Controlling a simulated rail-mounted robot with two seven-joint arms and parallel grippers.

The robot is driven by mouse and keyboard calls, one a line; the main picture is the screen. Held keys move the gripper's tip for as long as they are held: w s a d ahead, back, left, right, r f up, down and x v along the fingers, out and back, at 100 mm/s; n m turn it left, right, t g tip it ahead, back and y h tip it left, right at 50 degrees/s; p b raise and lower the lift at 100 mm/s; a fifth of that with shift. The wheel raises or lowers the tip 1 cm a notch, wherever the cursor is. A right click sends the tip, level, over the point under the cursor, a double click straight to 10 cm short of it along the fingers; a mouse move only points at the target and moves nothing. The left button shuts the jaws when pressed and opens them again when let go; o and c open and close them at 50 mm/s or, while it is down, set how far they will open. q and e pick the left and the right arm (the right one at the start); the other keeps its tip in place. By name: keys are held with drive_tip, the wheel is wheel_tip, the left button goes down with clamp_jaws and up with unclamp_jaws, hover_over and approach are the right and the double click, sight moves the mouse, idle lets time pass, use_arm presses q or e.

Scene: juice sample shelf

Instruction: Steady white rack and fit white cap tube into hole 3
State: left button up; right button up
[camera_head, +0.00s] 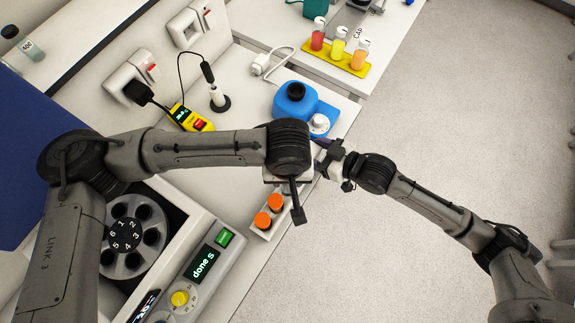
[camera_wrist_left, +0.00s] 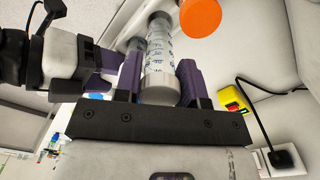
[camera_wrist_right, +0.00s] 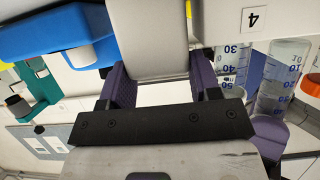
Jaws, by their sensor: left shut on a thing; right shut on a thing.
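The white rack (camera_head: 264,233) stands along the bench's front edge in the head view, with orange-capped tubes (camera_head: 275,202) at its near end. My left arm hides its far part. My right gripper (camera_head: 327,163) is shut on the rack, whose pale body (camera_wrist_right: 150,40) fills its jaws in the right wrist view; a label "4" (camera_wrist_right: 255,17) shows beside it. My left gripper (camera_wrist_left: 157,85) is shut on the clear, graduated white cap tube (camera_wrist_left: 160,58), cap (camera_wrist_left: 160,90) towards the wrist. An orange cap (camera_wrist_left: 201,15) is close by. I cannot tell whether the tube's end is in a hole.
A centrifuge (camera_head: 125,235) with a "done" display (camera_head: 207,265) is at the lower left. A yellow device (camera_head: 190,118) and a yellow tube rack (camera_head: 325,50) lie farther back.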

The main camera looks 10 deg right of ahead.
use_arm(q)
drive_tip(key=shift+f, duration=2.55)
idle(0.9)
drive_tip(key=o, duration=1)
drive_tip(key=shift+r, duration=0.15)
wheel_tip(320, 180, up, 12)
drive_tip(key=shift+f, duration=0.1)
